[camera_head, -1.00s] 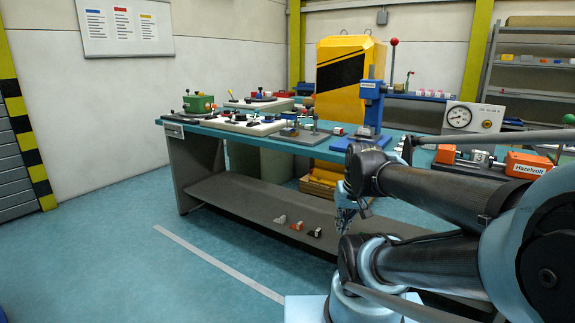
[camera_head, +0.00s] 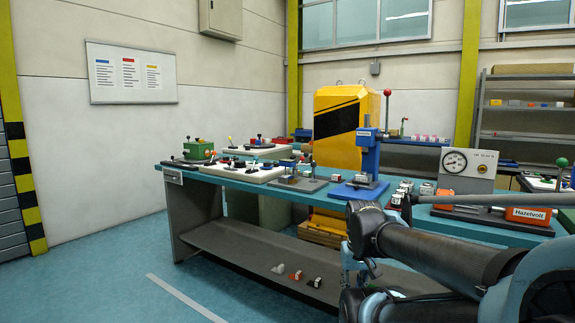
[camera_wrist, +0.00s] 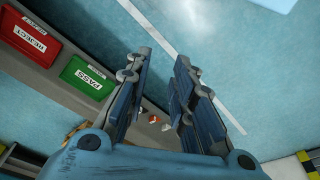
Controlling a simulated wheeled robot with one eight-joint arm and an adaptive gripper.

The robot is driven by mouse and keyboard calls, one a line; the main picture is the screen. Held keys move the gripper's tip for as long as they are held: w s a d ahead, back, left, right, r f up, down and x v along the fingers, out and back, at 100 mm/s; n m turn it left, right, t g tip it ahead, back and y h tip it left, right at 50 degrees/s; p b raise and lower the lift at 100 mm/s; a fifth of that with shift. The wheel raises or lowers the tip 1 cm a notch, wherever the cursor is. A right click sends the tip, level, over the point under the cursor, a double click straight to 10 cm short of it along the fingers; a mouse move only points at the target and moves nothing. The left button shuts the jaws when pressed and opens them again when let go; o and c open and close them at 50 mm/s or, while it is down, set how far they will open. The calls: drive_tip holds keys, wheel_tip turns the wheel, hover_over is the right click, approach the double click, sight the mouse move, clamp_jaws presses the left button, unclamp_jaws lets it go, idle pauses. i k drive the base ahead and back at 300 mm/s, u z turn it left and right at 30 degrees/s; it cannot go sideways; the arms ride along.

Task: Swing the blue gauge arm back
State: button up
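The bench (camera_head: 235,180) carries several small fixtures, and I cannot surely tell which part is the blue gauge arm. A blue upright press (camera_head: 368,158) with a red-knobbed lever stands on the bench. A grey box with a round dial (camera_head: 456,163) stands to its right. A fixture on a grey plate (camera_head: 300,182) sits left of the press, too small to make out. My gripper is low in front of the bench in the head view, partly hidden by my arm. In the wrist view my gripper (camera_wrist: 161,60) is open, its fingers apart with floor between them.
The bench's lower shelf (camera_head: 240,262) holds several small parts. The wrist view shows a red REJECT bin (camera_wrist: 30,35) and a green PASS bin (camera_wrist: 88,82) beside my gripper. A yellow cabinet (camera_head: 335,100) stands behind the bench. The floor at left (camera_head: 95,275) is clear.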

sight(305, 155)
drive_tip(key=u, duration=0.05)
drive_tip(key=k, duration=1.1)
drive_tip(key=z, duration=0.6)
drive_tip(key=i, duration=1.1)
drive_tip(key=u, duration=0.35)
drive_tip(key=i, duration=0.9)
drive_tip(key=u, duration=0.55)
